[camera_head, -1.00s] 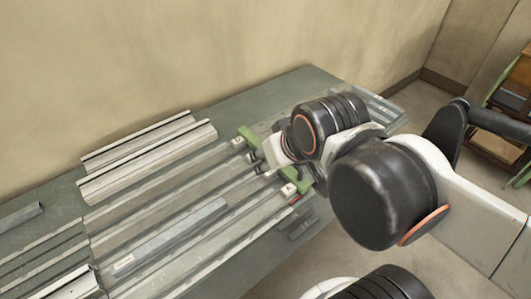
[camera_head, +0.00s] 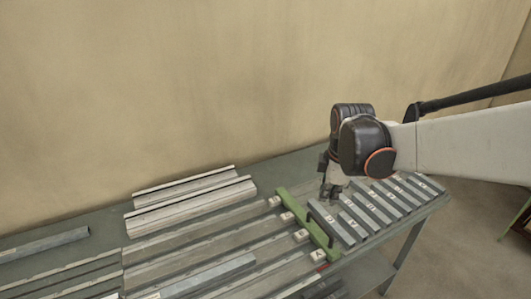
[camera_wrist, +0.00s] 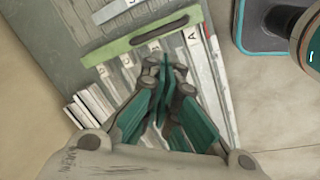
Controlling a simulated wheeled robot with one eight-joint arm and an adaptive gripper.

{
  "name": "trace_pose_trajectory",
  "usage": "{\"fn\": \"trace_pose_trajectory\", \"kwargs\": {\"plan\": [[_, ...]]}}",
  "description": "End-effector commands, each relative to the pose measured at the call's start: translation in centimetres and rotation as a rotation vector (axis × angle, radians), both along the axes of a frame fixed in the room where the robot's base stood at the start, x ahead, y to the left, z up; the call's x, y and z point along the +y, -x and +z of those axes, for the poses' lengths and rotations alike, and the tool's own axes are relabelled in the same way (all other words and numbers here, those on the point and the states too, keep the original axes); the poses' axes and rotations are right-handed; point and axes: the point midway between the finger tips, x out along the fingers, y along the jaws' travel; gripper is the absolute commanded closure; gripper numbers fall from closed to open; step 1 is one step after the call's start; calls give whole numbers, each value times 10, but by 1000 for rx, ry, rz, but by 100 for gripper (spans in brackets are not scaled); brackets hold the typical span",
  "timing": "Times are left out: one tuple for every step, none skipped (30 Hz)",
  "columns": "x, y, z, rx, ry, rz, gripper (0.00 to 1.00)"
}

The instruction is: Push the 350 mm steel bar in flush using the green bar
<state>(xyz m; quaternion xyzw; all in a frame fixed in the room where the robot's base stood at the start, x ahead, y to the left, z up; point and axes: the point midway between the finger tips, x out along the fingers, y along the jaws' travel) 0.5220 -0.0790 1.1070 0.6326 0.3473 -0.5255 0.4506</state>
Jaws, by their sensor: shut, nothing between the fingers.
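The green bar (camera_head: 322,240) lies across the right ends of the long channels on the bench, with a dark handle-like strip on its right side. It also shows in the wrist view (camera_wrist: 118,48), beyond my fingertips. My gripper (camera_head: 328,193) is right of the green bar, near the short grey bars, and looks apart from it. In the wrist view my gripper (camera_wrist: 165,68) has its teal-padded fingers together with nothing between them. A long grey bar (camera_head: 210,276) lies in a front channel, its left end labelled. I cannot read which bar is 350 mm.
Several labelled short grey bars (camera_head: 365,210) lie side by side right of the green bar. Pale profiles (camera_head: 190,203) lie at the back left, with a loose grey bar (camera_head: 45,244) farther left. The wall (camera_head: 200,90) stands close behind the bench.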

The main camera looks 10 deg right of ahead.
Motion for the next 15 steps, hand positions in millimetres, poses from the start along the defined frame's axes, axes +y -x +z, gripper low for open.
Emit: {"fn": "trace_pose_trajectory", "kwargs": {"plan": [[-9, -11, -8, 26, 11, 61, 100], [-13, -16, -13, 41, 17, 103, 100], [-19, -22, -20, 62, 25, 159, 100], [-24, -27, -25, 78, 30, 203, 100], [-28, -31, -31, 94, 33, 244, 100], [-34, -36, -39, 112, 36, 300, 100], [-38, -40, -45, 125, 38, 341, 100], [-43, -44, -51, 139, 39, 380, 100], [-48, -48, -58, 154, 40, 427, 100], [-51, -50, -63, 165, 40, 462, 100], [-54, -52, -68, 175, 39, 494, 100], [-58, -55, -74, 186, 38, 529, 100], [-61, -56, -78, 192, 37, 554, 100], [-63, -57, -81, 199, 36, 575, 100], [-65, -59, -85, 206, 34, 599, 100]]}}
